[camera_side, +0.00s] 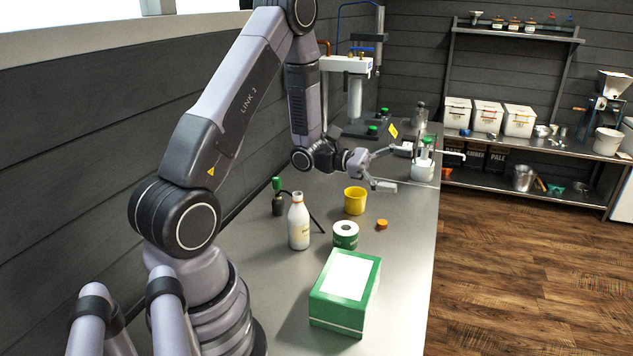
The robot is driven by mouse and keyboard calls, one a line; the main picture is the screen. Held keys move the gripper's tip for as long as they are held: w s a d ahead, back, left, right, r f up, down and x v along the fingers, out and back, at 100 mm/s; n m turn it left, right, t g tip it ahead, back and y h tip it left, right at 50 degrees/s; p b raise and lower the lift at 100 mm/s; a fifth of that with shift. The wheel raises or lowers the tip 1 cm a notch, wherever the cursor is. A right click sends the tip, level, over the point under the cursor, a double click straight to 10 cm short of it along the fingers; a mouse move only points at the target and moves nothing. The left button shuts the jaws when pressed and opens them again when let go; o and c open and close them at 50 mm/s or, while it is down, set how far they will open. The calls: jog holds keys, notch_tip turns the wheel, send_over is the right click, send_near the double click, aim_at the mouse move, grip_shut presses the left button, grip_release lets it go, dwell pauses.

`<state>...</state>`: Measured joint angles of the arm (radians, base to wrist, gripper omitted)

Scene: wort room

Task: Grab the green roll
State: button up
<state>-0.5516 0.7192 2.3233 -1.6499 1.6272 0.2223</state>
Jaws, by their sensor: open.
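The green roll (345,236) stands upright on the steel bench, with a white top, a dark core hole and a green-and-white side. My gripper (393,168) is open, with its fingers apart and pointing right. It is above the bench, farther back than the roll and a little to the right of it. Nothing shows between the fingers. The roll is clear of the gripper and fully in view.
A yellow cup (355,200) stands just behind the roll, an orange cap (382,225) lies to its right, and a white bottle (299,222) stands to its left. A green box (344,292) sits in front. A white vessel (423,171) stands beyond the gripper, near the bench's right edge.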

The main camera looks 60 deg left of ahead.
jog(key=w+a+f+n+t+y, duration=0.2)
jog(key=a+f+n+t+y, duration=0.15)
jog(key=a+f+n, duration=0.2)
jog(key=n+t+y, duration=0.3)
jog(key=n+y, duration=0.8)
jog(key=y, duration=0.3)
send_over(335, 237)
jog(key=shift+m, duration=0.25)
jog(key=f, duration=1.5)
jog(key=shift+w+d+f, duration=0.25)
jog(key=shift+f, duration=0.1)
jog(key=f, duration=0.5)
jog(key=shift+s+a, duration=0.15)
jog(key=shift+s, duration=0.05)
notch_tip(335, 237, down, 2)
jog(key=shift+f, duration=0.1)
jog(key=w, duration=0.5)
jog(key=shift+a+f, duration=0.1)
jog(key=shift+a, duration=0.25)
jog(key=c, duration=1.2)
jog(key=shift+o, duration=0.2)
